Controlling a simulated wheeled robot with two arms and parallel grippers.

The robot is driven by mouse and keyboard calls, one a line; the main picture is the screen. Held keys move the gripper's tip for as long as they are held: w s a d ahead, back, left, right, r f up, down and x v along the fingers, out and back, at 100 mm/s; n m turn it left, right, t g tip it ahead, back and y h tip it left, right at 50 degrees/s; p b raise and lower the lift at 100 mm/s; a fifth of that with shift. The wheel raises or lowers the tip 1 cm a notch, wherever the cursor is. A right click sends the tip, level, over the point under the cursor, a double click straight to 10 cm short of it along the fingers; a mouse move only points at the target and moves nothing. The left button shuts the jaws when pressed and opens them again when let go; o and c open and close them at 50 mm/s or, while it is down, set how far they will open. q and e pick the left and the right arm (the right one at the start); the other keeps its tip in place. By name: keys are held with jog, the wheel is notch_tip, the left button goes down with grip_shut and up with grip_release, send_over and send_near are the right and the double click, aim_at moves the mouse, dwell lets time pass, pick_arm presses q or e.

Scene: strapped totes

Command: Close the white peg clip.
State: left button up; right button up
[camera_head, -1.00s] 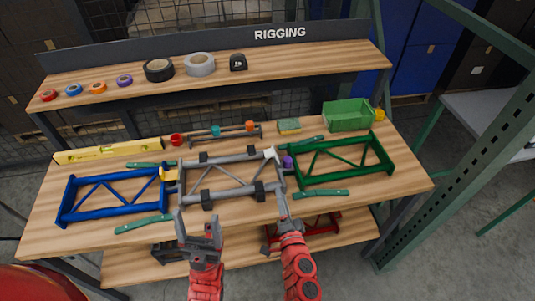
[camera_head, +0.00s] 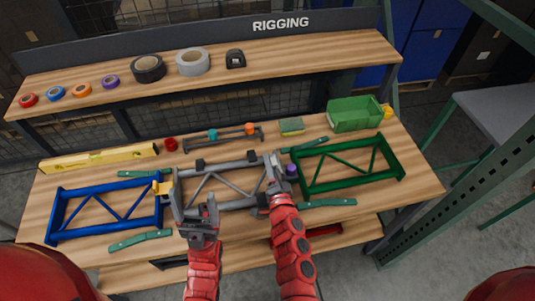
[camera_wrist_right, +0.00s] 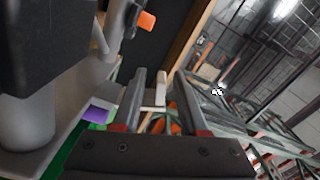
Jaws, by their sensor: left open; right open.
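A grey truss frame (camera_head: 228,190) lies mid-bench between a blue frame (camera_head: 105,207) and a green frame (camera_head: 348,166). The white peg clip is at the grey frame's right end; in the head view my right gripper largely covers it. In the right wrist view a white L-shaped piece (camera_wrist_right: 160,92), which looks like the clip, shows between the open fingers of my right gripper (camera_wrist_right: 158,84), with no clear contact. In the head view that gripper (camera_head: 273,168) is at the grey frame's right end. My left gripper (camera_head: 195,200) is open and empty before the frame's left part.
A yellow clip (camera_head: 162,188) sits at the blue-grey joint and a purple piece (camera_head: 292,170) beside the green frame. Green-handled tools (camera_head: 140,241) lie near the frames. A yellow level (camera_head: 100,158), a small rack (camera_head: 222,138) and a green bin (camera_head: 353,114) stand behind.

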jog(key=shift+w, duration=0.25)
jog(key=shift+r, duration=0.1)
jog(key=shift+s, duration=0.1)
grip_shut()
